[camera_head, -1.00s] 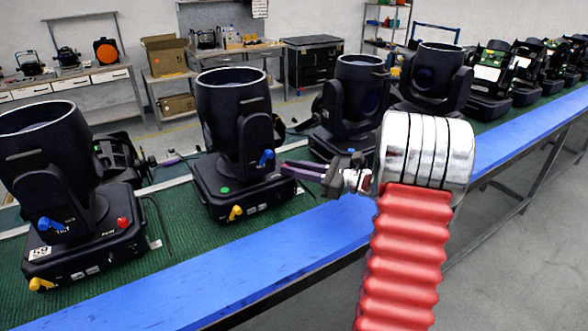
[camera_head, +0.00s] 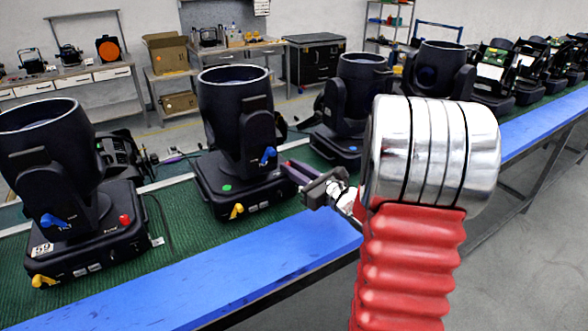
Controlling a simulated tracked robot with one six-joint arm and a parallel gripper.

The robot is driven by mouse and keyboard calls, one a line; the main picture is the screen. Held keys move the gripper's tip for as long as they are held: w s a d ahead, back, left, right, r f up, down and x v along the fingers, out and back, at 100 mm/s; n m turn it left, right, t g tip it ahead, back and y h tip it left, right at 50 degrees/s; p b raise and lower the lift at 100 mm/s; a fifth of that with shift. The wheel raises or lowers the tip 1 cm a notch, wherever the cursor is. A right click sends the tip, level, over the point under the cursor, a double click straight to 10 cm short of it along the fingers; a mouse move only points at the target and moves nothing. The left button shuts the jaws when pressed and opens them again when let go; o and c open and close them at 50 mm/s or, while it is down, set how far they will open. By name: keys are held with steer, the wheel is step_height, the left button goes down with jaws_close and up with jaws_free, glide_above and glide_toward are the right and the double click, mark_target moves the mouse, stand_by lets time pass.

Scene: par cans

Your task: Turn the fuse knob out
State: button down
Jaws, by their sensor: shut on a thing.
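The black lamp (camera_head: 236,125) in the middle stands upright on its base (camera_head: 225,200) on the green bench top. A blue lever (camera_head: 267,156), a yellow lever (camera_head: 237,211) and a green dot (camera_head: 226,188) show on it. My gripper (camera_head: 287,171) reaches in from the right with its purple-grey fingers at the right end of this base's front. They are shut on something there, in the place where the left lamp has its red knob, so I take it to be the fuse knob. The knob itself is hidden by the fingers.
The left lamp (camera_head: 55,165) has a red knob (camera_head: 125,219) and blue and yellow levers. Another lamp (camera_head: 358,95) stands close behind my gripper. A blue strip (camera_head: 200,280) runs along the bench's front edge and is clear.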

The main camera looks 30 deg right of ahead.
stand_by(0.4)
steer(key=c, duration=1.7)
jaws_free()
steer(key=shift+o, duration=0.2)
steer(key=s+d, duration=0.1)
steer(key=s, duration=1.2)
steer(key=shift+s+d, duration=0.3)
steer(key=shift+s, duration=0.05)
